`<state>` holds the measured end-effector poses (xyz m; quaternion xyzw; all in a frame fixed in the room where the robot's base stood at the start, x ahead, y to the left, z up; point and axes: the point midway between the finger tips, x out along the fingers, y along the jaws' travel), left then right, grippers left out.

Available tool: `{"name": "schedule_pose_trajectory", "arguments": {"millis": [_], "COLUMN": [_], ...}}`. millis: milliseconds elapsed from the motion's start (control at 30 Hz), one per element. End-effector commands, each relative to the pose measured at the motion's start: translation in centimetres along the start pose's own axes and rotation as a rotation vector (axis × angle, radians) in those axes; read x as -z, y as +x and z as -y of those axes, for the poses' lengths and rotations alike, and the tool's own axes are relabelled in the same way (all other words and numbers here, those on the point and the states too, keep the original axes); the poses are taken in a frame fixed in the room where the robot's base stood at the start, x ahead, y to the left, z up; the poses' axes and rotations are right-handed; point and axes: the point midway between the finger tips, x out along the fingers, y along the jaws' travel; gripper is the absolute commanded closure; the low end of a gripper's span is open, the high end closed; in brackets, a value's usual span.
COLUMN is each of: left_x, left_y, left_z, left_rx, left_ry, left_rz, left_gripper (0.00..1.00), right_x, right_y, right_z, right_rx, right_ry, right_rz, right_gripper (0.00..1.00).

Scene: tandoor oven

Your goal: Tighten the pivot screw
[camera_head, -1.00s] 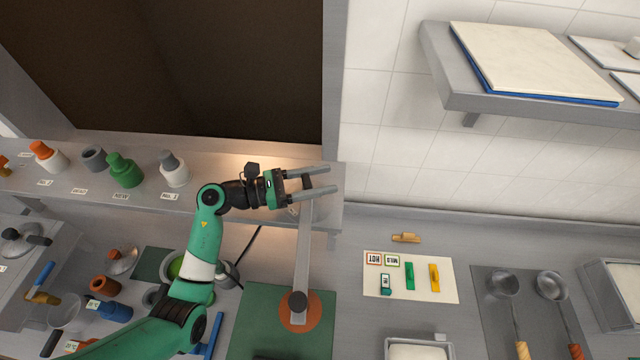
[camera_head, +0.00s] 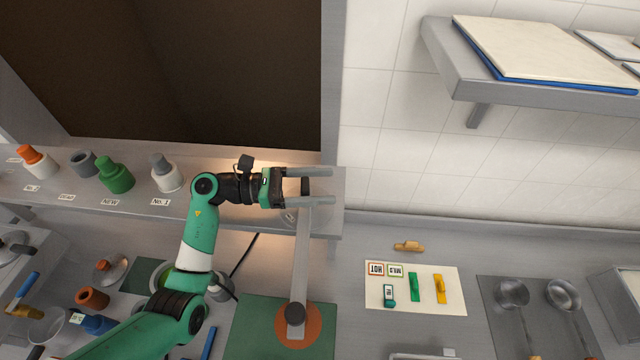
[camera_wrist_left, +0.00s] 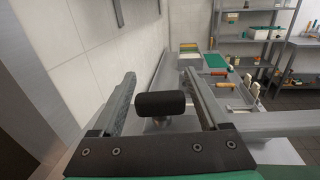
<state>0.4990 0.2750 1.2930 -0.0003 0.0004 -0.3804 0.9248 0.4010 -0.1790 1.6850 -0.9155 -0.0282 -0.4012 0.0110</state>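My left gripper (camera_head: 318,186) is at the ledge's right end, its fingers pointing right. It is open, with a finger on each side of a small black knob (camera_head: 305,186), which looks like the pivot screw's head. In the left wrist view the black knob (camera_wrist_left: 160,103) sits between the two spread fingers, with visible gaps on both sides. A long grey metal bar (camera_head: 300,250) runs from under the gripper toward the front. Its near end has a dark round knob (camera_head: 295,314) over an orange disc (camera_head: 312,332). My right gripper is not in view.
Several labelled bottles, including a green one (camera_head: 116,176), stand on the ledge to the left. A green mat (camera_head: 248,325) lies under the disc. A card with coloured tags (camera_head: 455,300) and ladles (camera_head: 512,293) lie to the right. A wall shelf (camera_head: 500,80) is at upper right.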

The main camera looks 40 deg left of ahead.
Motion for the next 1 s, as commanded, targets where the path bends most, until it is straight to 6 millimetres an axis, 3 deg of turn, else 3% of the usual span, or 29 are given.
{"name": "schedule_pose_trajectory", "arguments": {"millis": [300, 433, 800, 1000], "left_x": [0.0, 0.1, 0.2, 0.1], "left_y": [0.0, -0.9, -9.1, -11.4], "left_z": [0.0, -0.1, -0.1, 0.0], "left_rx": [0.0, -0.002, -0.005, -0.001], "left_ry": [0.001, 0.001, 0.002, 0.001], "left_rz": [0.0, 0.002, 0.0, 0.0], "left_gripper": [0.12, 0.12, 0.12, 0.12], "right_x": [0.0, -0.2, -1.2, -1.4], "right_y": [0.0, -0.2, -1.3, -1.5], "right_z": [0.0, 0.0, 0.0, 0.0], "right_rx": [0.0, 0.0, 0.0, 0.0], "right_ry": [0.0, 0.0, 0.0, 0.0], "right_rz": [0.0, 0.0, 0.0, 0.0], "right_gripper": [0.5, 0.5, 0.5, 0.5]}}
